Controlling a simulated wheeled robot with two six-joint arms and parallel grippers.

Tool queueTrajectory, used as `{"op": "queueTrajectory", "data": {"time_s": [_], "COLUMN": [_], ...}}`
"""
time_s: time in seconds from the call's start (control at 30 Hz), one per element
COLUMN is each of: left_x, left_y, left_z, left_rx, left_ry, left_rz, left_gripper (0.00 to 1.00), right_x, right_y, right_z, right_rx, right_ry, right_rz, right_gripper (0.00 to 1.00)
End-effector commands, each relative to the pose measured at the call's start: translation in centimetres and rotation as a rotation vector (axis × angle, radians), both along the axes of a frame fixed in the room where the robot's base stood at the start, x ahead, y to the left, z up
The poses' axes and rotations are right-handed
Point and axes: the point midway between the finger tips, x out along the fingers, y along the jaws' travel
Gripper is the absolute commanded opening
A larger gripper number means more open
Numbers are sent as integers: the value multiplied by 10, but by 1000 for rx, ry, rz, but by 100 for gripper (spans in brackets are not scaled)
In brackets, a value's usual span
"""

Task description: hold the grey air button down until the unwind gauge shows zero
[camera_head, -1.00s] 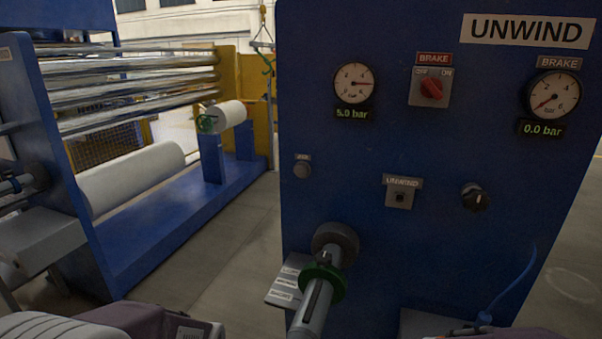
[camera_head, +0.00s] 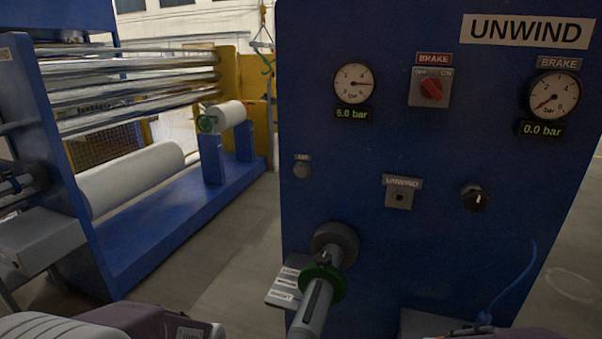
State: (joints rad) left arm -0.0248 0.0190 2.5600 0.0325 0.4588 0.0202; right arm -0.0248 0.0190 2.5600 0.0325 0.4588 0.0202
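The grey air button (camera_head: 302,170) is a small round knob under a small label at the left of the blue unwind panel (camera_head: 350,205). Nothing touches it. The gauge above it (camera_head: 354,84) has its needle pointing right, and its green readout (camera_head: 353,114) looks like 6.0 bar, though the first digit is small. Another gauge, labelled BRAKE (camera_head: 554,95), stands at the upper right and reads 0.0 bar. Neither of my grippers is in view; only parts of my arms show along the bottom edge.
A red brake switch (camera_head: 431,88), a black knob (camera_head: 474,197) and a small unwind socket plate (camera_head: 399,197) are on the panel. A grey shaft with a green collar (camera_head: 322,282) sticks out below the button. A blue roller machine (camera_head: 190,215) stands at the left, with open floor between.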

Motion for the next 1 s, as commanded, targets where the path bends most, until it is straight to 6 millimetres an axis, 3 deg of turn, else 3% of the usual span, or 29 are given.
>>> {"op": "queueTrajectory", "data": {"time_s": [0.27,0.4,1.0], "left_x": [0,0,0], "left_y": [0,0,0], "left_z": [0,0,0], "left_rx": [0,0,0], "left_ry": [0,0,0], "left_rz": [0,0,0], "left_gripper": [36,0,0], "right_x": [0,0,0], "right_y": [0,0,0], "right_z": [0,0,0], "right_rx": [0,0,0], "right_ry": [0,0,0], "right_rz": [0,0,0], "right_gripper": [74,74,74]}}
